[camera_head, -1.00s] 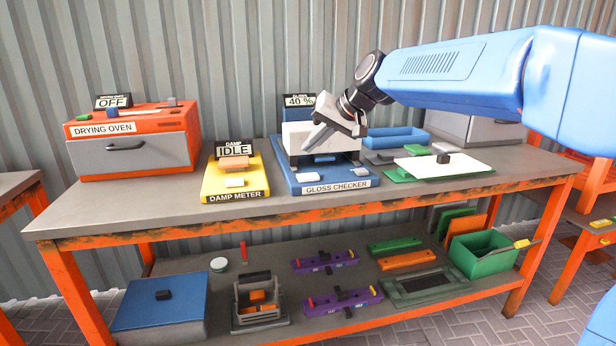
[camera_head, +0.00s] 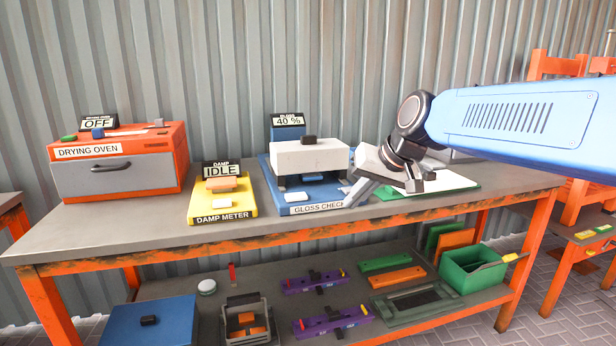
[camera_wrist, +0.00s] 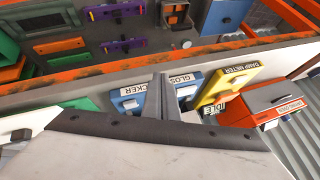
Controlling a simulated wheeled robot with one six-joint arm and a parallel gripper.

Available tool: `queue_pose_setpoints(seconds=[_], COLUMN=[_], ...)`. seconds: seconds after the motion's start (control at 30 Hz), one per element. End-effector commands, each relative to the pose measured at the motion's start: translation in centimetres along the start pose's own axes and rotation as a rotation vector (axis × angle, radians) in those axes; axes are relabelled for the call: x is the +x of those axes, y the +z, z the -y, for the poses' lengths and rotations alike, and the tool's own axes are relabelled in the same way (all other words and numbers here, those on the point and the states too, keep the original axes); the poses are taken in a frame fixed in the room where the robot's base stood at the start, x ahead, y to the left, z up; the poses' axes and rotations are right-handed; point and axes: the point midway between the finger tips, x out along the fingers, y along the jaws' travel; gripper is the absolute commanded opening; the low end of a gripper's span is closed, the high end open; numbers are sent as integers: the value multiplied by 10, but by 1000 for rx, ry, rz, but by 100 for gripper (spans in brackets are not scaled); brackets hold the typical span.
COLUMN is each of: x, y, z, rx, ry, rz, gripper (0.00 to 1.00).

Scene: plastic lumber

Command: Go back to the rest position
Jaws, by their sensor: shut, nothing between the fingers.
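My gripper (camera_head: 388,183) is in the air at the front right of the gloss checker (camera_head: 297,197) in the head view. Its fingers point down and to the left. It is shut and holds nothing. In the wrist view my gripper (camera_wrist: 163,98) shows as two grey fingers close together, with the blue gloss checker (camera_wrist: 190,82) behind them. The fingers hide part of the gloss checker's label.
On the bench stand the orange drying oven (camera_head: 120,165), the yellow damp meter (camera_head: 243,208) and a green-edged white board (camera_head: 455,181). The lower shelf holds a blue box (camera_head: 150,325), purple fixtures (camera_head: 315,284) and a green bin (camera_head: 473,268). A grey corrugated wall stands behind.

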Motion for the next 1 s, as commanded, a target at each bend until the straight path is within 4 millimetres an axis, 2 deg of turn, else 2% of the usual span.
queue_pose_setpoints(seconds=[0.03,0.3,0.7,0.83,1.0], x=[-9,-38,-54,-54,-54], y=[18,119,273,304,322], z=[-14,-80,-162,-177,-185], rx=[1,-4,-4,-2,-3], ry=[24,156,344,381,403], rz=[1,30,88,101,109], gripper=[0,0,0,0,0])
